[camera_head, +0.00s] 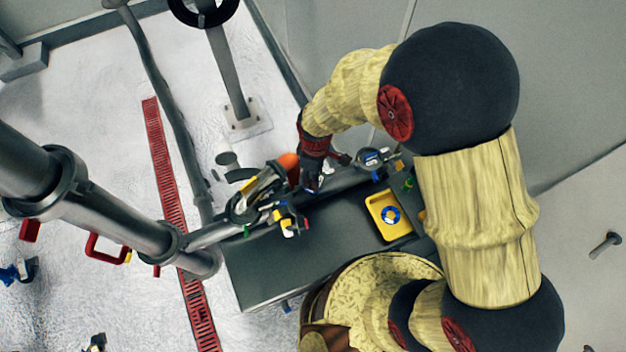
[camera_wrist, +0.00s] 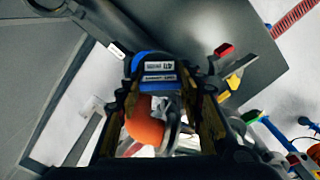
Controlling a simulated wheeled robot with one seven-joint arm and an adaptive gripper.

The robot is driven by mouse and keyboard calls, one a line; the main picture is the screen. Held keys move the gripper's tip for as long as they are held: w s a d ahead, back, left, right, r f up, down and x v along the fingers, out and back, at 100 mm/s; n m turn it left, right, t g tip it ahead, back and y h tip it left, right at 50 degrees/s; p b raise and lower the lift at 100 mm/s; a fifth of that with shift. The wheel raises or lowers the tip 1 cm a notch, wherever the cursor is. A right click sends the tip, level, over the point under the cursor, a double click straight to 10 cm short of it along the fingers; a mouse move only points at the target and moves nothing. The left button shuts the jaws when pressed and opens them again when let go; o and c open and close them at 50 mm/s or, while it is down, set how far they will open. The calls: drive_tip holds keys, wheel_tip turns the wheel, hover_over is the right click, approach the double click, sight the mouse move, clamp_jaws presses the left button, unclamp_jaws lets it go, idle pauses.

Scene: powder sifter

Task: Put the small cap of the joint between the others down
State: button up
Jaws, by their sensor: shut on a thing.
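My gripper (camera_head: 313,180) is low over the back edge of the dark bench, beside the cluster of pipe fittings. In the wrist view, my gripper (camera_wrist: 168,98) has its two fingers shut around a small piece. A blue piece with white labels (camera_wrist: 158,67) shows between the fingers, with pale metallic parts below it. I take the held piece to be the small cap, but its outline is largely hidden. An orange rounded part (camera_wrist: 145,132) lies close to the left finger; it also shows in the head view (camera_head: 289,161).
The dark bench top (camera_head: 285,265) is mostly bare at the front. A yellow tray (camera_head: 386,232) with a blue ring (camera_head: 390,214) is at its right. A blue-labelled fitting (camera_head: 371,160) is behind it. A thick grey pipe (camera_head: 120,218) crosses at the left.

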drive_tip(key=shift+w+a+f+b, duration=0.2)
drive_tip(key=shift+w+f+b, duration=0.1)
drive_tip(key=shift+w+f, duration=0.3)
drive_tip(key=shift+w+a+f+b, duration=0.15)
drive_tip(key=shift+w+f+b, duration=0.2)
drive_tip(key=shift+f, duration=0.3)
drive_tip(key=f+b, duration=0.2)
drive_tip(key=f, duration=0.1)
drive_tip(key=shift+w+a+f, duration=0.1)
drive_tip(key=shift+w+f, duration=0.15)
drive_tip(key=shift+w, duration=0.1)
drive_tip(key=shift+r, duration=0.1)
drive_tip(key=shift+f, duration=0.45)
drive_tip(key=o, duration=1.1)
drive_tip(key=shift+o, duration=0.6)
drive_tip(key=shift+r, duration=0.1)
